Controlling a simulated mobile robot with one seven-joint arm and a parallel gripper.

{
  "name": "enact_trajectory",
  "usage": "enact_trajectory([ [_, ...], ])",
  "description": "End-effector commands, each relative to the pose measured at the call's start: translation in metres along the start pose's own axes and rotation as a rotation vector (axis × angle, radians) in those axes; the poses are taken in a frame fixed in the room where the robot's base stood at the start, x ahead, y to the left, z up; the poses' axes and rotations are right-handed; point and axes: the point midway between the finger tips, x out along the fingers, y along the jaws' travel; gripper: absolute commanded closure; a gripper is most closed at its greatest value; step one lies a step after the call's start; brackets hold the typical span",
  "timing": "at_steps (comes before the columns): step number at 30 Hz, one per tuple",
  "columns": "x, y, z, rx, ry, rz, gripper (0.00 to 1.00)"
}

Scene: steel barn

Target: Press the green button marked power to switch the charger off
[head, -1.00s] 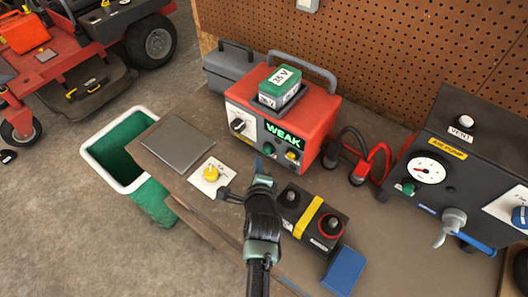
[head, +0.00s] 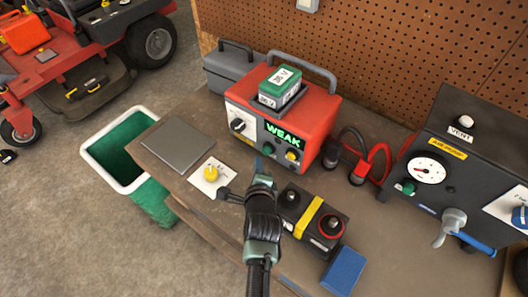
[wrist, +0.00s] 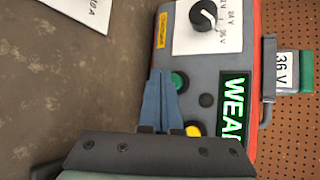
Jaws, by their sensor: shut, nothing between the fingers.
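The red charger (head: 318,110) stands on the bench, its grey front panel showing a lit green "WEAK" display (head: 285,133). The display also shows in the wrist view (wrist: 235,108). The green button (wrist: 179,80) is on the panel, with a dark button (wrist: 206,100) and a yellow button (wrist: 193,130) near it. My gripper (head: 261,164) is shut and empty in front of the panel. In the wrist view its blue fingers (wrist: 161,75) lie right beside the green button and partly overlap its edge. I cannot tell whether they touch it. Any marking by the button is unreadable.
A 36 V battery (head: 281,84) sits on the charger. A black knob (wrist: 203,15) is on its panel. A yellow-banded battery (head: 311,214) and a blue box (head: 345,269) lie near my arm. Red and black clamps (head: 359,170) are to the right, before an air pump (head: 455,150).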

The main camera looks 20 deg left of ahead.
Motion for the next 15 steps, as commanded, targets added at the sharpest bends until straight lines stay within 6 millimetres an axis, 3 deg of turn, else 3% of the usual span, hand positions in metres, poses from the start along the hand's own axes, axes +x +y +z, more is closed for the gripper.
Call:
enact_trajectory([
  [15,0.0032,-0.0017,-0.0022,-0.001,0.000,0.000,1.00],
])
